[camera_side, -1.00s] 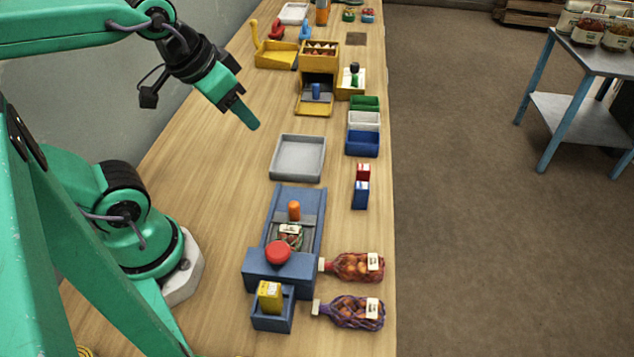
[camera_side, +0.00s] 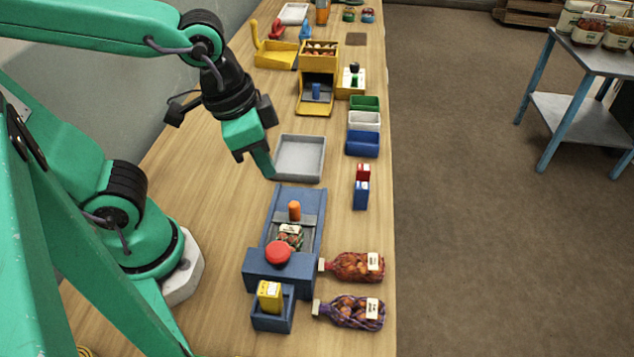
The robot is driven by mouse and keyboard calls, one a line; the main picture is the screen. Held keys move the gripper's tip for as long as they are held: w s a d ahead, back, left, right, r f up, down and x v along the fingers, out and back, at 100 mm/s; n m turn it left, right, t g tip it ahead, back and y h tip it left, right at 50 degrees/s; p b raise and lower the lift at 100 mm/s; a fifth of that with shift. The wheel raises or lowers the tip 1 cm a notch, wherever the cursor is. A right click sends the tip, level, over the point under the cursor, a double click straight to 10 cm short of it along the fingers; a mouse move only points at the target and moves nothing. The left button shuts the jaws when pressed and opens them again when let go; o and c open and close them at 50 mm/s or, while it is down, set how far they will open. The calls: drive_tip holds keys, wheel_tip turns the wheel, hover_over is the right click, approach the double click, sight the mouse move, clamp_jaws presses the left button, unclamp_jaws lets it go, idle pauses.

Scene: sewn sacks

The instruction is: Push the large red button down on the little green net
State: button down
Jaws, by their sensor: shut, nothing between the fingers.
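The large red button (camera_side: 278,252) sits on the front block of a blue press-like device (camera_side: 262,268) on the bench. Behind the button, in the device's channel, lies a small net (camera_side: 290,238) with a white label and reddish contents; green shows at its edges. An orange peg (camera_side: 294,211) stands just behind it. My gripper (camera_side: 266,170) is shut and empty, pointing down. It is above the bench by the left edge of the grey tray, behind and up-left of the button, apart from it.
A grey tray (camera_side: 302,158) lies behind the device. A blue holder (camera_side: 272,318) with a yellow box stands in front. Two net sacks, one red (camera_side: 358,267) and one purple (camera_side: 355,312), lie to the right.

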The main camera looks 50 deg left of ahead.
sight(278, 249)
drive_tip(key=s+d+f+m+g, duration=0.2)
drive_tip(key=s+d+m, duration=0.1)
drive_tip(key=d, duration=0.3)
drive_tip(key=shift+s+f, duration=0.3)
drive_tip(key=shift+s, duration=0.1)
drive_tip(key=shift+w+d+f, duration=0.1)
drive_tip(key=shift+w+f, duration=0.05)
drive_tip(key=shift+f, duration=1.6)
drive_tip(key=shift+w+d+f, duration=0.1)
drive_tip(key=shift+w+f, duration=0.05)
drive_tip(key=shift+f, duration=1.55)
drive_tip(key=shift+r, duration=0.15)
wheel_tip(278, 249, up, 8)
drive_tip(key=shift+s+a+f, duration=0.25)
drive_tip(key=shift+s+a, duration=0.05)
